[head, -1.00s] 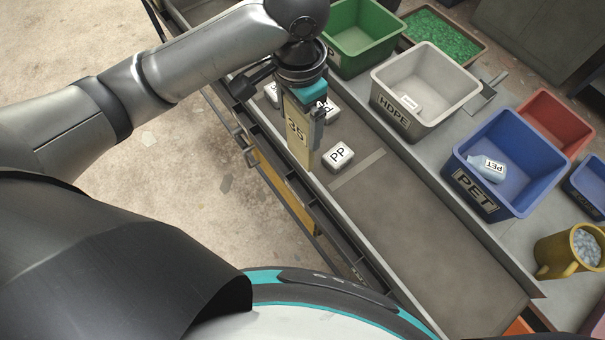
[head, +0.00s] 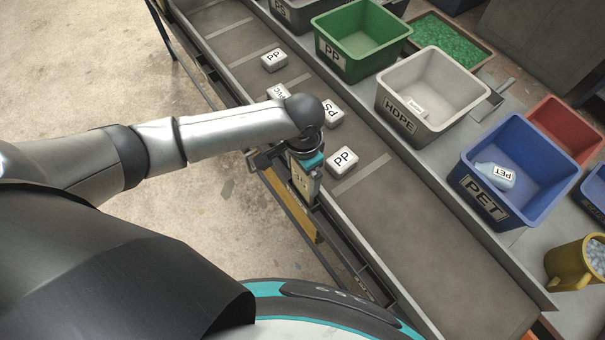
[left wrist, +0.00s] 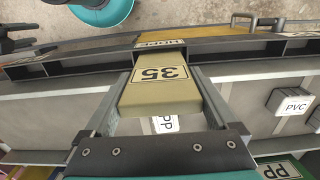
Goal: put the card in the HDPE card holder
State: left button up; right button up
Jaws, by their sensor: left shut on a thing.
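My left gripper (head: 309,187) is shut on the tan card (head: 300,178) marked 35, at the conveyor's near side rail. In the left wrist view the card (left wrist: 158,88) sits between the two fingers (left wrist: 160,76), its number upside down. A plate reading HDPE, upside down (left wrist: 161,43), is on the dark rail just beyond the card's far end. I take it for the card holder's label. I cannot tell whether the card touches the holder or is inside it. In the head view the holder is not clear behind my arm and gripper. My right gripper is not in view.
Several labelled blocks lie on the belt, including a PP block (head: 342,159) close to the gripper. Across the belt stand the green PP bin (head: 362,62), the grey HDPE bin (head: 396,122) and the blue PET bin (head: 535,145). The belt's near end (head: 440,250) is clear.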

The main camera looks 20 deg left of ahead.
pick_arm(q)
jog(key=shift+f, duration=0.4)
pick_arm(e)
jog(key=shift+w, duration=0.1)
pick_arm(q)
jog(key=shift+f, duration=0.1)
jog(key=o, duration=1)
jog(key=shift+o, duration=0.2)
notch_tip(320, 180, up, 12)
jog(key=shift+r+p, duration=0.15)
jog(key=shift+p, duration=0.75)
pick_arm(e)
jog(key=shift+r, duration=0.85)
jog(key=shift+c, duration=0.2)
